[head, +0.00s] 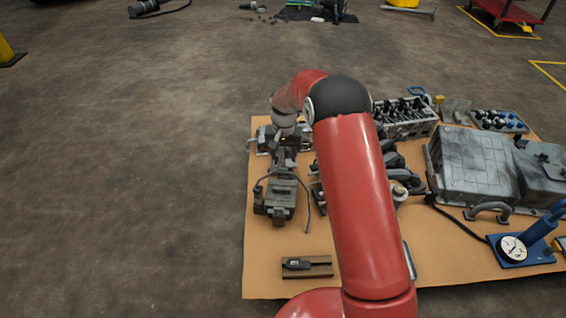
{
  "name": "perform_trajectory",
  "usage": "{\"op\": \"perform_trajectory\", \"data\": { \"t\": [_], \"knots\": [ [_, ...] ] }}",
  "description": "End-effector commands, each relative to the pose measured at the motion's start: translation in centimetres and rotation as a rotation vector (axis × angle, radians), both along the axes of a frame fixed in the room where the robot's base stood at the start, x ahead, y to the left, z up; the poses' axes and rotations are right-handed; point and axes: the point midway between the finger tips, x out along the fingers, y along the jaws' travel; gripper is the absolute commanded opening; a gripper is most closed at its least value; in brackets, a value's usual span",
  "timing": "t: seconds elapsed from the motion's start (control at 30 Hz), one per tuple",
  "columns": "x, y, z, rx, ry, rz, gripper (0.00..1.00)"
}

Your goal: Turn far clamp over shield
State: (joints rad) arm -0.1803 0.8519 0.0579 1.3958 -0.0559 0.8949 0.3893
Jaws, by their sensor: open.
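My gripper (284,152) points down over the left side of the tan board, below the end of my red arm. It is small and dark against dark parts, so its fingertips are hard to make out. A dark grey assembly (280,192) with a thin cable lies just in front of it. Metal hardware (264,140) shows beside my wrist at the board's far left. I cannot single out the far clamp or the shield among these parts. I cannot tell whether the gripper touches anything. My forearm hides the middle of the board.
The tan board (262,258) also bears a block of bolts (405,118), large grey housings (472,165), a tray of fittings (498,121), a blue dial gauge stand (512,248) and a small slotted block (307,266). The floor to the left is clear.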

Motion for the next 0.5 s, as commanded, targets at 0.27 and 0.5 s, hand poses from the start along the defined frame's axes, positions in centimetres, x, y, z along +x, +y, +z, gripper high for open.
{"op": "perform_trajectory", "data": {
  "t": [0.27,0.5],
  "knots": [
    [-0.1,0.0,-4.6,-0.001,0.003,0.0,0.49],
    [0.0,0.0,-5.9,0.0,0.0,0.0,0.49]
  ]
}}
